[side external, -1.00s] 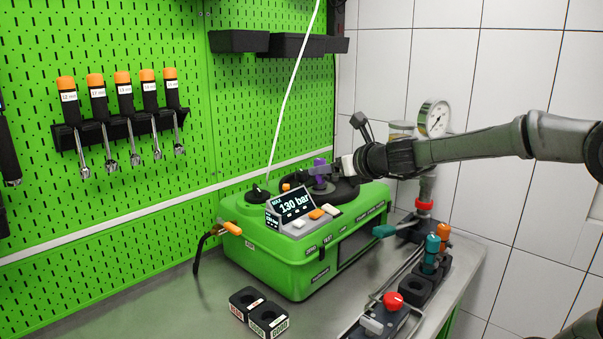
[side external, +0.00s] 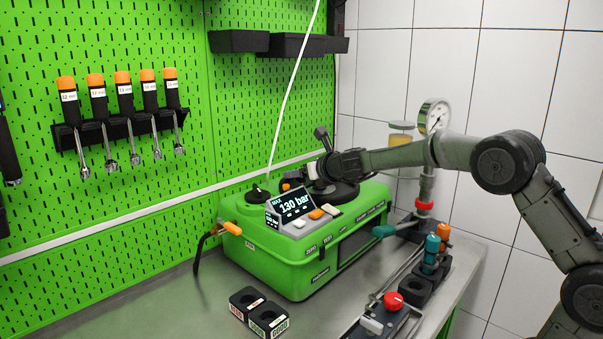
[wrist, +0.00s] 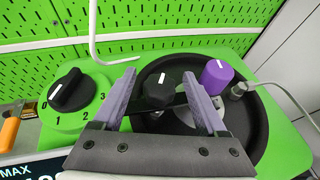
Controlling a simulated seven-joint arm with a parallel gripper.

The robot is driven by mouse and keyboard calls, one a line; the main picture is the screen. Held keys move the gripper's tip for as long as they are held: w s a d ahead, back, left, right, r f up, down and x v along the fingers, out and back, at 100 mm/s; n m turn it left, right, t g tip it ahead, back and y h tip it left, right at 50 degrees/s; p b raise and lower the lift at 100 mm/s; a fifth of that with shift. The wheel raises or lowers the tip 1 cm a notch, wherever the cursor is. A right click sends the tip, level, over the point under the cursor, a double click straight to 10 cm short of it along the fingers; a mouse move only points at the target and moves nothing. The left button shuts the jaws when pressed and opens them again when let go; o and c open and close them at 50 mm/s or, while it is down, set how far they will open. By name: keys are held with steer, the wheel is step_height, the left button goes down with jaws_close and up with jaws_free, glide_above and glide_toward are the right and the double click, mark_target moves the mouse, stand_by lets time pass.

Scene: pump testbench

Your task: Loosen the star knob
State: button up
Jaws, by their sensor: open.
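The star knob (wrist: 158,92), black with a white mark on top, stands in a round black dish on the green pump unit. My gripper (wrist: 160,78) is open. In the wrist view its two purple-grey fingers lie to the left and right of the knob. I cannot tell whether they touch it. In the side view my gripper is low over the pump unit's round black top (side external: 335,194). The knob and fingertips are not clearly visible there.
A purple knob (wrist: 217,76) and a hose fitting (wrist: 238,90) are close to the right finger. A black selector dial (wrist: 70,92) is to the left. The display (side external: 293,205) reads 130 bar. A pressure gauge (side external: 434,116) stands behind my arm.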

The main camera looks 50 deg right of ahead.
steer(key=shift+w, duration=0.15)
steer(key=shift+c, duration=0.2)
jaws_close()
steer(key=shift+d+y, duration=0.1)
steer(key=shift+y, duration=0.2)
steer(key=shift+f+n+y, duration=0.1)
steer(key=shift+n+y, duration=2.7)
steer(key=shift+y, duration=0.2)
